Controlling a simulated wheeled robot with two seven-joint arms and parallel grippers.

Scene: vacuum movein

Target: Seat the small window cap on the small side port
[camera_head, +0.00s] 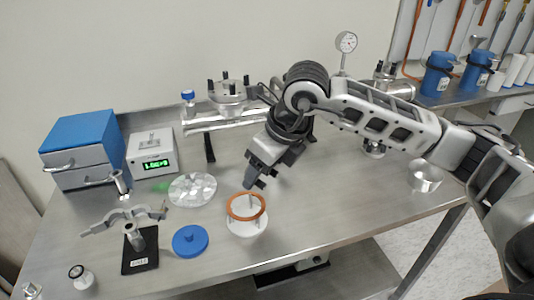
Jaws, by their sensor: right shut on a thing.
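My right gripper (254,184) reaches down from the right over the middle of the table. Its jaws are shut on the far rim of a copper-coloured ring (234,214). The ring is at the top of a white round stand with posts (247,230); whether it touches the stand is unclear. A small round cap with a dark face (82,277), possibly the small window cap, sits at the front left. The metal chamber with a horizontal tube (225,119) stands at the back. I cannot make out which opening is the small side port. My left gripper is not in view.
A blue lid (190,240), a clear disc (192,189) and a clamp on a black-based stand (139,262) lie left of the ring. A display box (150,152) and blue-topped drawers (80,147) stand behind. The table's right front is clear.

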